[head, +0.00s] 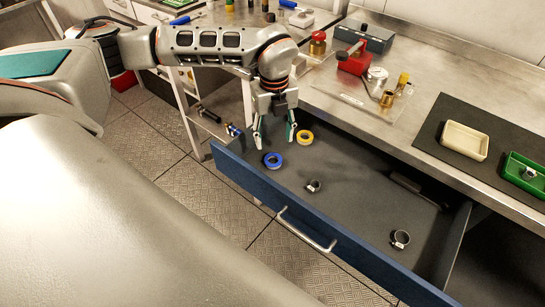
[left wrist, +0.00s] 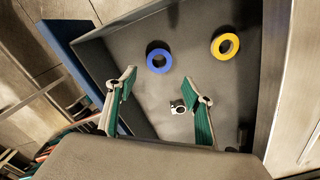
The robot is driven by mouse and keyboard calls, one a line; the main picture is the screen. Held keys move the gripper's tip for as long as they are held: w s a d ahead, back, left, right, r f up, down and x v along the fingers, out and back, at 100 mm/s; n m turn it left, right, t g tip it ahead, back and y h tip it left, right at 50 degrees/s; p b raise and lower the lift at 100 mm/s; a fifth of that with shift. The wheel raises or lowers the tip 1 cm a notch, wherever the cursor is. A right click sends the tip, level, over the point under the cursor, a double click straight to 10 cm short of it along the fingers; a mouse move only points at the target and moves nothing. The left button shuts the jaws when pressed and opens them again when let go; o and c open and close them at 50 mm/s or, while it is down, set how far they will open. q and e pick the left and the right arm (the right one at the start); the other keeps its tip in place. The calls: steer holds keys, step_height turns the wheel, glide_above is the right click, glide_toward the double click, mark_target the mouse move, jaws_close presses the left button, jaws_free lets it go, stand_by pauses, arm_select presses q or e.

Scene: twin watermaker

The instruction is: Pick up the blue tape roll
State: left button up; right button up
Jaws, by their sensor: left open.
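The blue tape roll (head: 273,160) lies flat in the open blue-fronted drawer (head: 330,240), near its left front corner. A yellow tape roll (head: 305,137) lies behind it to the right. My left gripper (head: 273,142) is open and empty, pointing down over the left end of the drawer, close to the blue roll. In the left wrist view the blue tape roll (left wrist: 159,61) shows beyond the fingertips, roughly between their lines and apart from both. The yellow roll (left wrist: 225,46) is further right there. My right gripper is not in view.
Two hose clamps, one small (head: 314,186) and one larger (head: 400,239), lie in the drawer. The steel counter (head: 330,95) overhangs the drawer's back. A cream tray (head: 464,141) and a green tray (head: 525,175) sit on a dark mat. The drawer front stands up as a wall.

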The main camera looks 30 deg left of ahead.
mark_target(274, 157)
arm_select(q)
step_height(274, 157, down, 9)
steer(key=shift+b, duration=0.4)
steer(key=c, duration=1)
